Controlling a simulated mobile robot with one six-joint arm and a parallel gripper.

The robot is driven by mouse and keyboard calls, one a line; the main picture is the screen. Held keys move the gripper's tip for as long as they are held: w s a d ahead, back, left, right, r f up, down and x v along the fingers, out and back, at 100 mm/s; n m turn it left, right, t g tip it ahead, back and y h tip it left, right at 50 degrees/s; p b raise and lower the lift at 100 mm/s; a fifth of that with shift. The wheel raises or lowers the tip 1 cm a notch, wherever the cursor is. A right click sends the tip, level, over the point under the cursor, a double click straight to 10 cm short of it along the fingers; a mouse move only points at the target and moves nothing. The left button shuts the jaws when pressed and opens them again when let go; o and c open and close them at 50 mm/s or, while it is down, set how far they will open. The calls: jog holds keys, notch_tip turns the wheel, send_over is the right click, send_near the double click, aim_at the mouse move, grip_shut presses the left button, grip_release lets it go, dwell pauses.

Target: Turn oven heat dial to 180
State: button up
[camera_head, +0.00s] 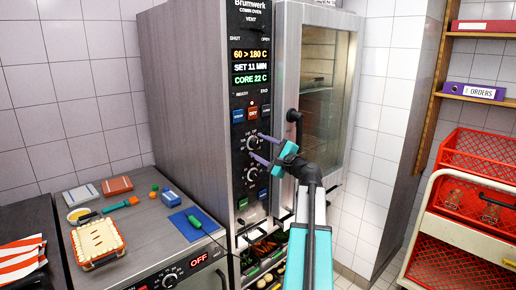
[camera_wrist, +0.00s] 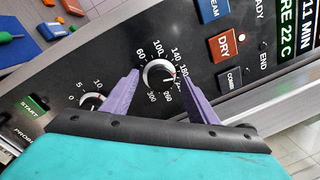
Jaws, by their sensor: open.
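The oven heat dial (camera_wrist: 158,73) is a round black knob with a light rim on the oven's dark panel, with a scale from 60 to 300 around it. It also shows in the head view (camera_head: 252,143). My gripper (camera_wrist: 161,75) is open, its two purple fingers on either side of the dial in the wrist view. I cannot tell whether they touch it. In the head view my gripper (camera_head: 258,147) is at the panel beside the dial. The dial's pointer is too small to read surely. The oven display (camera_head: 251,55) reads "60 > 180 C".
A second dial (camera_wrist: 93,100), marked 0, 5, 10, sits below the heat dial, with a green START button (camera_wrist: 33,106) farther down. The red DRY button (camera_wrist: 225,44) lies above.

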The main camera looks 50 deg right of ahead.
jog(key=s+a+b, duration=0.1)
jog(key=s+b, duration=0.2)
jog(key=s, duration=0.9)
jog(key=shift+s+a+f, duration=0.15)
jog(key=shift+f, duration=0.3)
